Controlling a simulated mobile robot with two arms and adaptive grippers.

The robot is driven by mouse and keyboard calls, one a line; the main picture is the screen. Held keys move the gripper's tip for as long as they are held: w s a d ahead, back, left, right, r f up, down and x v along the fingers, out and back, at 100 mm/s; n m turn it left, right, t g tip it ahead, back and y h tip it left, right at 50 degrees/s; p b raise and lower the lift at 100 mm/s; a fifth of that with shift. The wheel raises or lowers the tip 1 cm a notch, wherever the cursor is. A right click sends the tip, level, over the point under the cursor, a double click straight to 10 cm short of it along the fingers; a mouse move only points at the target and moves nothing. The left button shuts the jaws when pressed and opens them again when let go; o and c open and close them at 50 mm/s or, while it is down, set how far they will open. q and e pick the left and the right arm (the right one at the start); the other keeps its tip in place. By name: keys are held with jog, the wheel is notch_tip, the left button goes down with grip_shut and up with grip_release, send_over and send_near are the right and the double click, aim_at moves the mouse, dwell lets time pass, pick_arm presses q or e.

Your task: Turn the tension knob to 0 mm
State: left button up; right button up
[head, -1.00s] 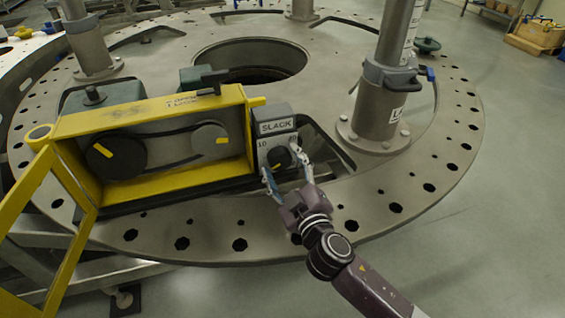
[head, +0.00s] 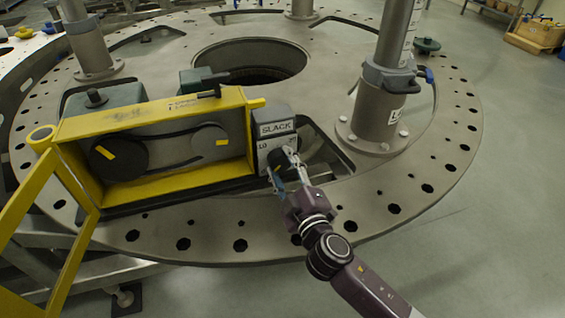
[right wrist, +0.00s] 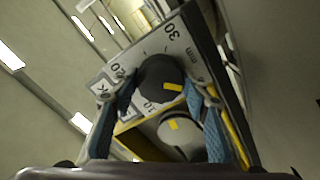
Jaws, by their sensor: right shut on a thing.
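The tension knob (right wrist: 158,75) is dark and round with a yellow pointer mark, on a grey scale plate (right wrist: 183,45) marked 30 and mm, with other partly covered numbers. In the right wrist view its mark points to the lower right, towards one finger. In the head view the knob is mostly hidden behind the fingers, below the SLACK label (head: 277,128). My right gripper (head: 281,163) is shut on the knob, one blue-padded finger on each side, as the right wrist view (right wrist: 160,90) shows. My left gripper is not in view.
The yellow housing (head: 150,118) with two pulleys and a belt stands left of the knob, its yellow door (head: 30,220) open. A grey post (head: 378,115) rises at the right of the round turret plate (head: 430,165). An opening in the plate lies right of the knob.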

jog(key=o, duration=1.2)
jog(key=shift+c, duration=0.2)
jog(key=v, duration=1.2)
jog(key=shift+r, duration=0.1)
